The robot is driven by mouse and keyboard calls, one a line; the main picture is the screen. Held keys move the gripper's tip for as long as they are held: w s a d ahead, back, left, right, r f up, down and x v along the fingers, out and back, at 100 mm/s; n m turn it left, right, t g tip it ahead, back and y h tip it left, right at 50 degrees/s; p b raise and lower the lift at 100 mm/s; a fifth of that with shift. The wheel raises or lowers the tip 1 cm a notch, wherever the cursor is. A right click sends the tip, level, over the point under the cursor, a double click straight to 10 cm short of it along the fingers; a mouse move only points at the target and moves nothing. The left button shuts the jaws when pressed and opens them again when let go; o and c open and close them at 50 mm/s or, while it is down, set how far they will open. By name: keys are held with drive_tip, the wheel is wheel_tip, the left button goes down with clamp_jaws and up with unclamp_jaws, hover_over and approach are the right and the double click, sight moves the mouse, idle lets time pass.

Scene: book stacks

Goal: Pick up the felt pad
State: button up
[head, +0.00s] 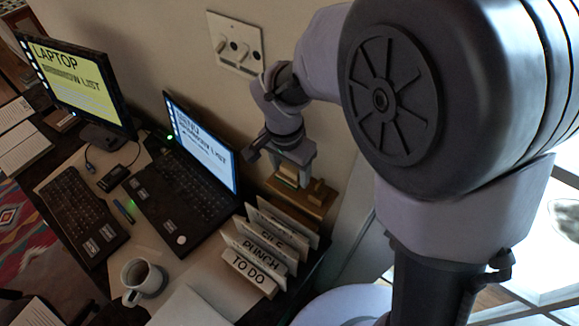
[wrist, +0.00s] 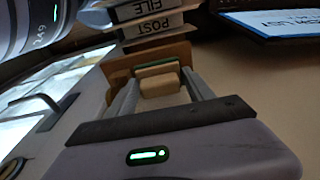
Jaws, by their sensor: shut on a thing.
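My gripper (head: 288,178) points down at the wooden holder (head: 302,203) against the wall, beyond the standing file cards. In the wrist view its two fingers (wrist: 160,80) are shut on a tan block-like pad (wrist: 159,87), which I take for the felt pad. In the head view the fingers mostly hide the pad.
Standing file cards (head: 262,262) are close in front of the holder. An open laptop (head: 185,185) stands to the left, with a mug (head: 143,280), keyboard (head: 80,215) and monitor (head: 75,85) farther left. A wall switch plate (head: 236,45) is above.

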drive_tip(key=s+d+r, duration=0.1)
drive_tip(key=s, duration=1.3)
drive_tip(key=shift+s+d+r, duration=0.15)
drive_tip(key=shift+d, duration=0.25)
